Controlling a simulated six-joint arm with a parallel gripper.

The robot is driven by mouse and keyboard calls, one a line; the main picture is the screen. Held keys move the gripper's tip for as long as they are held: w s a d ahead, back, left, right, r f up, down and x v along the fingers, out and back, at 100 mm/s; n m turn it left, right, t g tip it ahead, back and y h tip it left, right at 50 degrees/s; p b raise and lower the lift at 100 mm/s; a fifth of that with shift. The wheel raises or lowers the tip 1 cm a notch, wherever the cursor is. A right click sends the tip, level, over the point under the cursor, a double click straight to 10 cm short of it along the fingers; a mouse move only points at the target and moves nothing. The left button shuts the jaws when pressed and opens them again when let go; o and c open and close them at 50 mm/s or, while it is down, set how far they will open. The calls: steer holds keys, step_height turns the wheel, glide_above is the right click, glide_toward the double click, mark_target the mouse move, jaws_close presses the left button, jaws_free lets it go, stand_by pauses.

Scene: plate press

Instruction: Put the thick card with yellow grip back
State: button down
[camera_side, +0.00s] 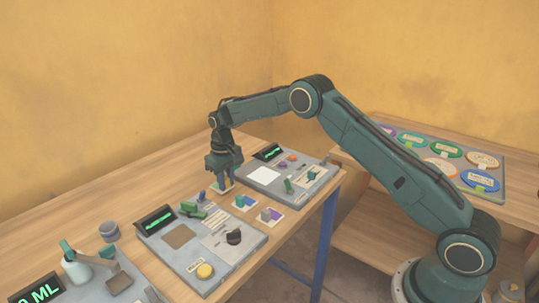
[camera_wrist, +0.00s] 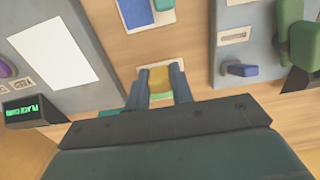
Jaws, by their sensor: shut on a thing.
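My gripper (camera_side: 225,178) points down over the wooden table, between two grey panels. Its fingers (camera_wrist: 160,86) are shut on the yellow grip (camera_wrist: 159,78) of the thick card. In the side view, a bit of yellow shows below the fingers, close to a pale spot (camera_side: 221,191) on the table. In the wrist view, a pale edge and some green show around the yellow grip. Most of the card is hidden by the fingers and gripper body, so I cannot tell whether it touches the table.
A grey panel with a white square (camera_side: 263,174) and a lit display (camera_side: 268,152) stands behind. Another panel with a brown square (camera_side: 179,236) and yellow knob (camera_side: 205,270) is in front. Cards with blue (camera_side: 240,200) and purple (camera_side: 267,214) grips lie close to my gripper.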

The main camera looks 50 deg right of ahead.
mark_target(226, 179)
steer(key=shift+f, duration=0.8)
steer(key=shift+f, duration=0.15)
steer(key=c, duration=1.2)
jaws_free()
step_height(226, 179, up, 11)
steer(key=shift+r, duration=0.65)
